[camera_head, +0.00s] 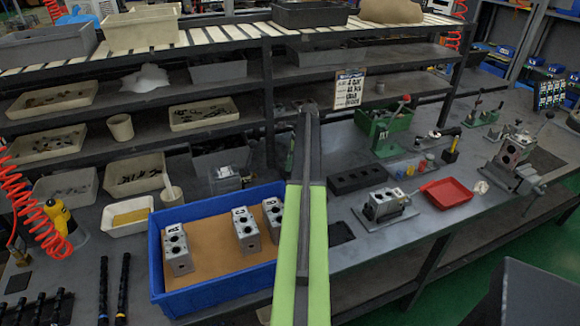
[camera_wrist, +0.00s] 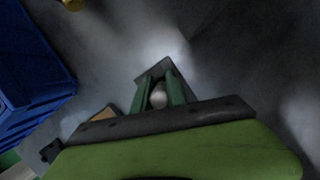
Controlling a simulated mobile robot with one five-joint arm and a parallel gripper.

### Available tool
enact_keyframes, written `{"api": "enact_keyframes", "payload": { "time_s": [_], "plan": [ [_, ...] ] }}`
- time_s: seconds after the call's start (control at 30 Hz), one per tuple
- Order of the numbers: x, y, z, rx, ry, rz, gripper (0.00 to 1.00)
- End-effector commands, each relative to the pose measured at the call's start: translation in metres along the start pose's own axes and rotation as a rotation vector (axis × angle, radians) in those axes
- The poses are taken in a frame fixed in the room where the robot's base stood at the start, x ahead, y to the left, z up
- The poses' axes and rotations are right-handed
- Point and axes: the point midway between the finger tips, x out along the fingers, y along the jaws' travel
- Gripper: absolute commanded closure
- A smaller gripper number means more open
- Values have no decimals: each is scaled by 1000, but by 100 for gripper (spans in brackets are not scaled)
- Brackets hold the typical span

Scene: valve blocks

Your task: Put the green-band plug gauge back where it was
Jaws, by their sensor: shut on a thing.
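My gripper (camera_wrist: 160,92) shows in the wrist view with its two green fingers shut on a small pale, round-ended piece (camera_wrist: 158,98). This appears to be the plug gauge, but no green band can be told apart on it. A dark flat shape (camera_wrist: 172,68) lies just beyond the fingertips; whether the piece touches it cannot be told. In the head view my green and black arm stands in the middle, and the fingers and held piece cannot be made out.
A blue bin (camera_head: 160,270) with several metal valve blocks stands left of my arm; a blue wall (camera_wrist: 35,75) shows in the wrist view. Right are a black holed block (camera_head: 358,179), a fixture (camera_head: 385,204), a red tray (camera_head: 447,193) and a green press (camera_head: 385,135). Shelves stand behind.

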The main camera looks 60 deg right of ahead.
Motion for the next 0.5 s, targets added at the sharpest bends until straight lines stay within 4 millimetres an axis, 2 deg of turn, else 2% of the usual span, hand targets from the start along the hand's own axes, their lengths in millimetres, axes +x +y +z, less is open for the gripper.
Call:
{"api": "enact_keyframes", "payload": {
  "time_s": [0.1,0.13,0.3,0.5],
  "plan": [
    [4,0,-2,0,0,0,100],
    [4,0,-2,0,0,0,81],
    [2,0,-2,1,0,0,61],
    [2,0,-2,1,0,0,61]
  ]
}}
